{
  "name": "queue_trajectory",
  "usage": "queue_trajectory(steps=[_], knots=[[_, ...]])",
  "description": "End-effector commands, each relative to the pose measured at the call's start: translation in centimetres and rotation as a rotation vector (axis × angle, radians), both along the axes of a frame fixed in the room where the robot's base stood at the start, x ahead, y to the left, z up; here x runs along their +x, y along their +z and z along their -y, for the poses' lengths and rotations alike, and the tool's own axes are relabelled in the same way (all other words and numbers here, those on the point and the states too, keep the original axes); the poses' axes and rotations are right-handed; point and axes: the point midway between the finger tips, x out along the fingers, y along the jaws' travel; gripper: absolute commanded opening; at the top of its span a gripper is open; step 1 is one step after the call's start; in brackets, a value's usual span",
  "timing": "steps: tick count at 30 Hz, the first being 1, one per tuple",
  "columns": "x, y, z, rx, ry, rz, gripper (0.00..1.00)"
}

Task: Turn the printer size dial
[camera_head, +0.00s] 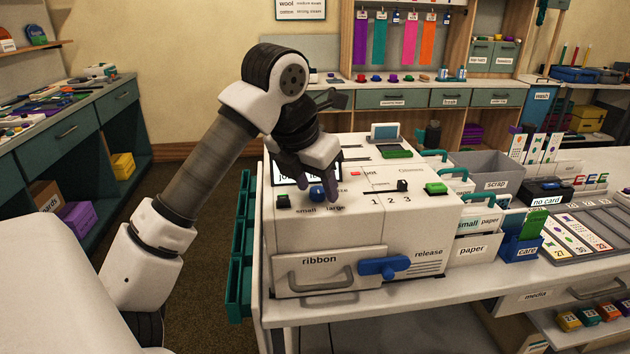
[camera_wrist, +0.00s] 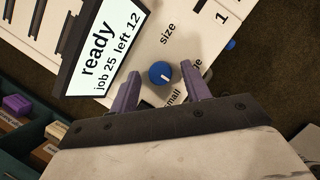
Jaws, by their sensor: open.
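The size dial (camera_head: 317,192) is a round blue knob on the white printer (camera_head: 350,225), with "small" and "large" printed in front of it. In the wrist view the dial (camera_wrist: 159,71) shows a short white mark, and "size" is printed beyond it. My gripper (camera_head: 319,190) points down at the dial. In the wrist view its purple fingers (camera_wrist: 161,76) are open, one on each side of the knob, with a visible gap at each side. The right finger partly covers the word "large". I cannot tell how far the fingertips reach down beside the knob.
A screen (camera_wrist: 103,50) reading "ready, job 25, left 12" stands close beside my fingers. Green buttons (camera_head: 436,188), a black switch (camera_head: 402,185) and a blue release lever (camera_head: 384,268) are also on the printer. A scrap bin (camera_head: 490,170) and paper holders stand to the right.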

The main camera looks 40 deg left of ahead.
Motion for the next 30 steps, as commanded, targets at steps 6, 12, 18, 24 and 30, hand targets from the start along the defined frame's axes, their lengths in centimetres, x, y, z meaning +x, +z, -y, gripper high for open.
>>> queue_trajectory(steps=[6,12,18,24,30], knots=[[0.03,-0.05,0.01,0.000,0.000,0.000,0.47],[0.03,-0.03,0.01,0.000,0.000,0.000,0.24],[0.03,-0.02,0.01,0.000,-0.001,0.000,0.04],[0.03,-0.02,-0.03,0.000,-0.023,0.000,0.04],[0.03,0.00,-0.13,0.000,-0.112,0.001,0.04]])
